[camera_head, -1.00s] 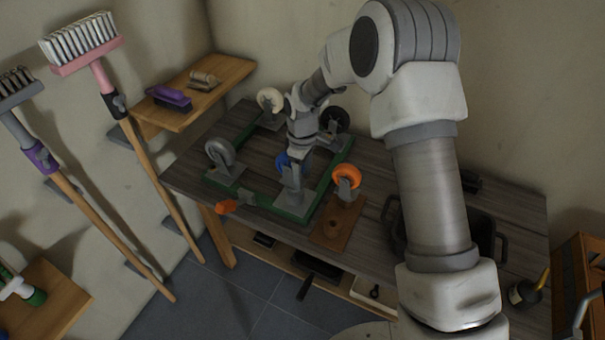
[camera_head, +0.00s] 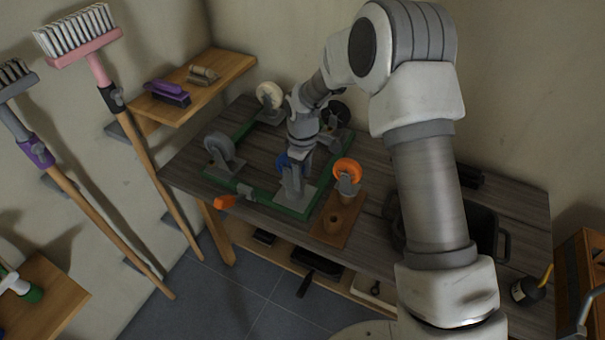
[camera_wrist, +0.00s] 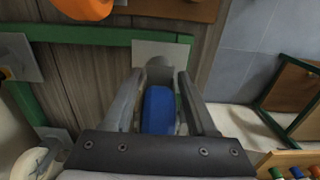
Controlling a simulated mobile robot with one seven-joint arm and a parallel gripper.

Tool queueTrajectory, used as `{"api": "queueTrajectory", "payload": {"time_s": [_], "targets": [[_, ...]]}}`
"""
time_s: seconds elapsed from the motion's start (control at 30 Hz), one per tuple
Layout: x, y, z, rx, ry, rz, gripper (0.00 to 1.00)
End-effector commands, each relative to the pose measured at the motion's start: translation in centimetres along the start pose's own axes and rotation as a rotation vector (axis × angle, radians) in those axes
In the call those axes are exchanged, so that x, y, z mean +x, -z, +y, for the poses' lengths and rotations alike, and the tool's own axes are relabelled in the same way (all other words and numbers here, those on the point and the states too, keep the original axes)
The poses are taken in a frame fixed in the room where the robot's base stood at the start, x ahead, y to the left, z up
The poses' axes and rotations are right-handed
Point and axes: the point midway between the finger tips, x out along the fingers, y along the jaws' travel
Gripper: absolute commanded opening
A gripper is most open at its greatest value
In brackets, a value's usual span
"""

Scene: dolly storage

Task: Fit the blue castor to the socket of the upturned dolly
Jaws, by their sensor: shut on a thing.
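The upturned dolly is a green frame (camera_head: 262,202) lying on the bench. Castors stand at its other corners: a grey wheel (camera_head: 219,150), a white wheel (camera_head: 269,95) and a black wheel (camera_head: 336,113). My gripper (camera_head: 296,168) is over the near corner, pointing down, shut on the blue castor (camera_head: 282,160). In the wrist view the blue wheel (camera_wrist: 158,112) sits between my fingers, above a pale corner plate (camera_wrist: 172,50). The socket is hidden under the castor. I cannot tell whether the stem is in it.
An orange-wheeled castor (camera_head: 347,171) stands on a brown wooden board (camera_head: 343,226) right of the dolly. An orange-ended tool (camera_head: 225,201) lies at the bench's front edge. A dark bin (camera_head: 482,232) is at the right. Brooms lean on the left, near a small shelf (camera_head: 222,72).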

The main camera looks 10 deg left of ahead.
Motion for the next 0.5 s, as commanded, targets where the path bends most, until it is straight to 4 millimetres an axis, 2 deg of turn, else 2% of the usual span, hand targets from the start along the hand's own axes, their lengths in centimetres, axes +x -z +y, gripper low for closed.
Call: {"api": "queueTrajectory", "payload": {"time_s": [0.23, 0.27, 0.43, 0.5], "targets": [[-0.16, 0.04, 0.03, 0.0, -0.001, 0.001, 0.0], [-0.16, 0.04, 0.03, 0.0, -0.001, 0.001, 0.59], [-0.15, 0.03, 0.02, 0.0, -0.001, 0.001, 0.9], [-0.13, 0.03, 0.01, 0.0, -0.001, 0.001, 0.92]]}}
